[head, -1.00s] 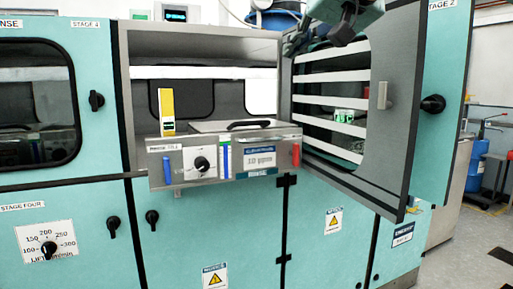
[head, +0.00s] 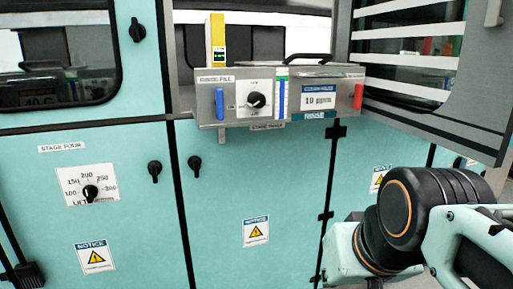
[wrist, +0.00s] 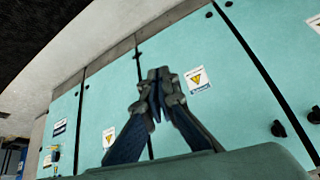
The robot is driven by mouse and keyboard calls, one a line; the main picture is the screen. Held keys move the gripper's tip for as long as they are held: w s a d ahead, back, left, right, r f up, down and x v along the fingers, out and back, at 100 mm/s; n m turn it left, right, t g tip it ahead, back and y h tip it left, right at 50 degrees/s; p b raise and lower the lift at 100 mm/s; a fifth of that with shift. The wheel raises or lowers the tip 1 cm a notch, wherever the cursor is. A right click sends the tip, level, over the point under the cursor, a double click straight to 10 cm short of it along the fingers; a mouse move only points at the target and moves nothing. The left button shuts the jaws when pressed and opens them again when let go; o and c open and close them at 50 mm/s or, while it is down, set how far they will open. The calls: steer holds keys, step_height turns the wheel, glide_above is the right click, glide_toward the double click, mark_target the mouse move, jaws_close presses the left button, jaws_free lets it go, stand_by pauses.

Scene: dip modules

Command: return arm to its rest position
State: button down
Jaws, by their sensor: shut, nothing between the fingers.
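My gripper (wrist: 157,95) shows in the wrist view with its dark fingers closed together and empty. Behind it are the teal cabinet panels, apart from the fingers as far as I can tell. In the head view my arm (head: 405,225) is folded at the lower right, in front of the cabinet and below the open door. The gripper itself is outside the head view.
The open door (head: 430,120) with white slats stands at the upper right. The grey control box (head: 280,97) juts out of the open bay. Knobs (head: 155,170) protrude from the teal panels. Floor room is mostly out of view.

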step_height(320, 180, down, 5)
steer(key=s, duration=0.2)
step_height(320, 180, up, 36)
steer(key=p, duration=3.5)
steer(key=shift+g+h, duration=0.3)
